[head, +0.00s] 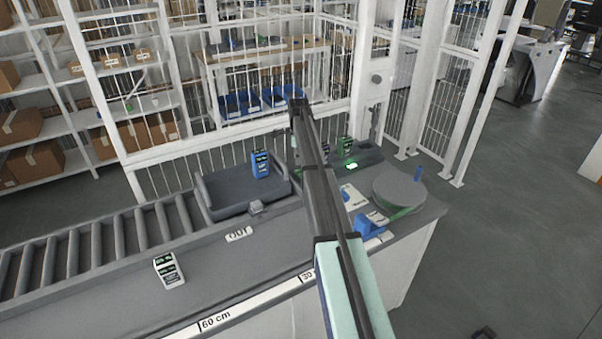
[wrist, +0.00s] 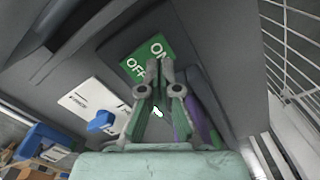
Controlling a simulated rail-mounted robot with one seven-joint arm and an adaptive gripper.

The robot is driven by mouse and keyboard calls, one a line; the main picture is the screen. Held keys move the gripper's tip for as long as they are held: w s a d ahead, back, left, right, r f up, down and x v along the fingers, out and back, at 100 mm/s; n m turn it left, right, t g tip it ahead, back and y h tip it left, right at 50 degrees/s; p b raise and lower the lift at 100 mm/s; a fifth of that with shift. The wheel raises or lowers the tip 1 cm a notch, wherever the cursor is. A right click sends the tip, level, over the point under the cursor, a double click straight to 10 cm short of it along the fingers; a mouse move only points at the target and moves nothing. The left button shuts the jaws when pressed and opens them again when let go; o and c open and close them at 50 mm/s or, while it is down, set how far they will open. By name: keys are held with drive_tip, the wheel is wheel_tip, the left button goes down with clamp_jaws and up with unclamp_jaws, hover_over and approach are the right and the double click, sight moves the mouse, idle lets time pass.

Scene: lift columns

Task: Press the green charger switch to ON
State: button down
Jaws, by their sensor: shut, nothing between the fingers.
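In the head view a dark charger unit (head: 368,157) with a glowing green spot (head: 350,164) shows right of my arm. My arm hides the gripper there.
A round grey turntable (head: 399,184), a grey tray (head: 222,194) and a blue box (head: 261,163) stand on the bench. White mesh fencing rises behind it.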

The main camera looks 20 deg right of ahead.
sight(299, 170)
drive_tip(key=shift+r+p, duration=0.75)
drive_tip(key=shift+r, duration=1.3)
